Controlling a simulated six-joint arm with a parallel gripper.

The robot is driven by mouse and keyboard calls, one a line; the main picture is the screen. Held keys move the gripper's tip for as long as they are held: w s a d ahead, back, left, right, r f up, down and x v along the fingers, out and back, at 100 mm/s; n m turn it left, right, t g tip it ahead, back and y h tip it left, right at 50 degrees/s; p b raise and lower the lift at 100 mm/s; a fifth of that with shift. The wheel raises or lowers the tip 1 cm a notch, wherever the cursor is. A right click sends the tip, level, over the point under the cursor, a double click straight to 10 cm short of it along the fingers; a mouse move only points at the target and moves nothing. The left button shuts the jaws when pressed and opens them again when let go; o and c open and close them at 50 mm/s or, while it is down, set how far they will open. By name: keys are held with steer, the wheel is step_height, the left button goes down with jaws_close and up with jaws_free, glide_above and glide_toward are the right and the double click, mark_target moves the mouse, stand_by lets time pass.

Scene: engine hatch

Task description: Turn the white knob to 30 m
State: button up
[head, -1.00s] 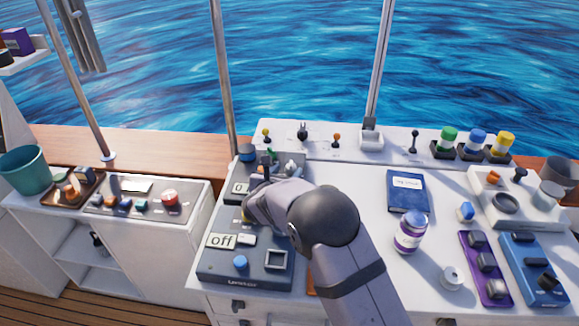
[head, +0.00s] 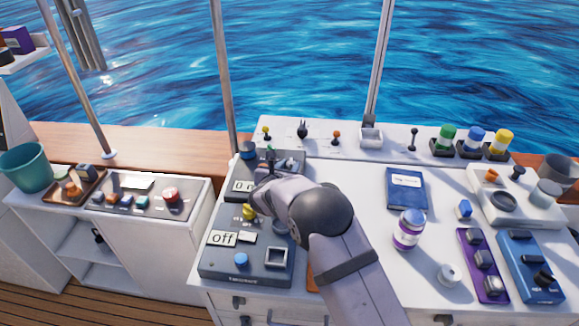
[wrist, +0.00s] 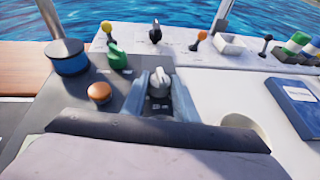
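The white knob (wrist: 160,82) stands on the dark grey panel (wrist: 95,78) in the wrist view, with a pale raised grip on top. My gripper (wrist: 159,98) has one blue-grey finger on each side of it. Gaps show between the fingers and the knob, so the gripper looks open around it. In the head view my gripper and wrist cover much of the panel's upper part. A display (head: 242,186) there shows "0" and is partly covered, so its full reading is hidden. I cannot make out any 30 m mark.
An orange button (wrist: 99,92), a green knob (wrist: 118,57) and a tall blue knob (wrist: 67,57) stand left of the fingers. A yellow knob (head: 249,212) and an "off" display (head: 222,238) are nearer me. A blue book (head: 407,190) lies to the right.

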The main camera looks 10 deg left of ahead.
steer(key=shift+a+m+h, duration=0.1)
steer(key=shift+m+h, duration=0.5)
steer(key=shift+h, duration=0.2)
steer(key=o, duration=1.1)
steer(key=shift+c, duration=0.2)
steer(key=shift+s, duration=0.1)
steer(key=shift+b+v, duration=1.15)
steer(key=shift+v, duration=2.45)
steer(key=shift+r, duration=0.15)
